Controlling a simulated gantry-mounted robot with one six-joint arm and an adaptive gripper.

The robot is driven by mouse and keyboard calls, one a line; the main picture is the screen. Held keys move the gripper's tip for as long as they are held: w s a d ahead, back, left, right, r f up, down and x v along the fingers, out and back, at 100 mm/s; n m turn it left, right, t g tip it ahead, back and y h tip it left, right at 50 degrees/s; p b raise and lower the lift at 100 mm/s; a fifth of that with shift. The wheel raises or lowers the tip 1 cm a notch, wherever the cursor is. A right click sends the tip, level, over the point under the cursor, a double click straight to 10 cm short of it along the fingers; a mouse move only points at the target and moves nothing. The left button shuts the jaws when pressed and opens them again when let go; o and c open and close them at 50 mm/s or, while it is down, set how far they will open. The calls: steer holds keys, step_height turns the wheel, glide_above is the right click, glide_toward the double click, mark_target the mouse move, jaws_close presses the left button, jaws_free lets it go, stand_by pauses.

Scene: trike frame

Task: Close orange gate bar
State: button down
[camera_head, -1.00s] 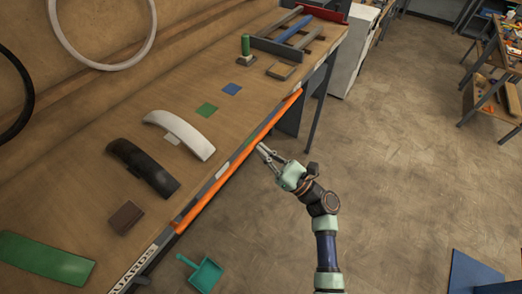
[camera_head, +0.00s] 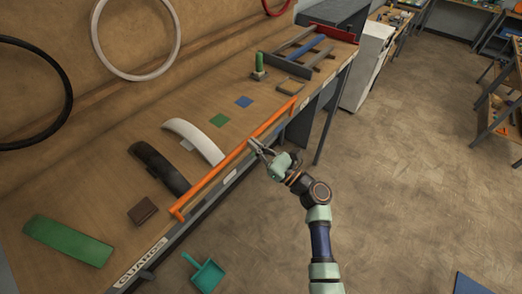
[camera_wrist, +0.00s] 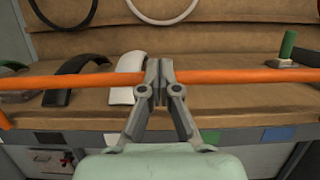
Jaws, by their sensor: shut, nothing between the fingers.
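The orange gate bar (camera_head: 214,177) runs along the front edge of the workbench, raised above it, with short orange end arms down toward the edge. My gripper (camera_head: 254,147) is at the outer side of the bar, near its middle. In the wrist view the bar (camera_wrist: 240,76) crosses the whole picture roughly level. There the closed fingertips (camera_wrist: 160,72) stand upright in front of it and hide a short piece of it. The fingers look to be against the bar, not around it; exact contact cannot be told.
On the workbench (camera_head: 105,200) behind the bar lie a white fender (camera_head: 195,138), a black fender (camera_head: 158,166) and a green panel (camera_head: 68,240). A frame fixture (camera_head: 305,48) stands at the far end. A teal dustpan (camera_head: 207,274) lies below.

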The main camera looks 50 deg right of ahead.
steer(key=shift+w+f, duration=0.15)
steer(key=shift+w, duration=0.25)
stand_by(0.3)
steer(key=s+d+r+p, duration=0.1)
steer(key=s+r, duration=0.2)
steer(key=s, duration=1)
steer(key=shift+s+d, duration=0.15)
steer(key=shift+s, duration=0.25)
steer(key=shift+w+r, duration=0.1)
